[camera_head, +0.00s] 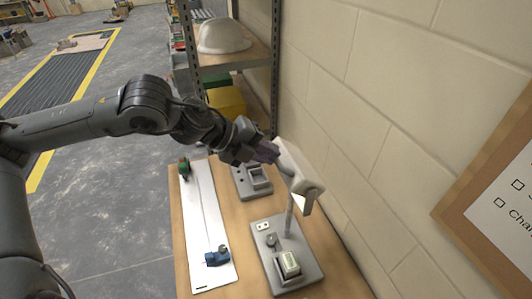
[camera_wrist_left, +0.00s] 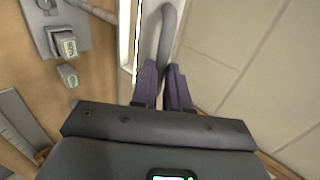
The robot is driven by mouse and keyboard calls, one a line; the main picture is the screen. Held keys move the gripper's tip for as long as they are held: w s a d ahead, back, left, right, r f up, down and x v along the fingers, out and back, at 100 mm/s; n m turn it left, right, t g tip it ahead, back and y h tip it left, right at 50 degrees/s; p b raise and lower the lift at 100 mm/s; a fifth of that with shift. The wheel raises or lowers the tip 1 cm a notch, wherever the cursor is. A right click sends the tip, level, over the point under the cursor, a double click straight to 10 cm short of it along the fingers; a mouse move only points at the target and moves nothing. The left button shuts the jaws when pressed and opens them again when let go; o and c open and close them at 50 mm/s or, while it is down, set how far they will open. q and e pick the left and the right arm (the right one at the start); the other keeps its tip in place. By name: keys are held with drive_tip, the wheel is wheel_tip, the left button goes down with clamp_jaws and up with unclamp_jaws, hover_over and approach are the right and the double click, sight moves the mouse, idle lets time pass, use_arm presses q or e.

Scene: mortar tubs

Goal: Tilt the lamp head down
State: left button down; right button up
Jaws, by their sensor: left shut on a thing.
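The lamp has a white elongated head (camera_head: 300,167) on a pale stem (camera_head: 290,218), rising from a grey base (camera_head: 303,276) on the wooden bench. My left gripper (camera_head: 271,155) reaches the left side of the head. In the left wrist view its purple finger pads (camera_wrist_left: 164,82) are shut on a curved grey handle (camera_wrist_left: 169,32) beside the white lamp head (camera_wrist_left: 147,40). The pads hide part of the handle. The lamp base (camera_wrist_left: 64,14) shows at the upper left there. My right gripper is not in view.
The bench (camera_head: 246,211) holds a white board (camera_head: 204,212) with a green item (camera_head: 184,168) and a blue item (camera_head: 217,256). A second grey device (camera_head: 251,181) stands behind the lamp. A block wall (camera_head: 390,110) is close on the right. A shelf with a white helmet (camera_head: 222,37) stands behind.

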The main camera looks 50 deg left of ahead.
use_arm(q)
drive_tip(key=shift+f, duration=0.25)
drive_tip(key=c, duration=1.1)
unclamp_jaws()
drive_tip(key=shift+r, duration=0.1)
drive_tip(key=shift+r, duration=0.1)
drive_tip(key=shift+b+v, duration=2.25)
drive_tip(key=shift+v, duration=3.1)
drive_tip(key=shift+a, duration=0.1)
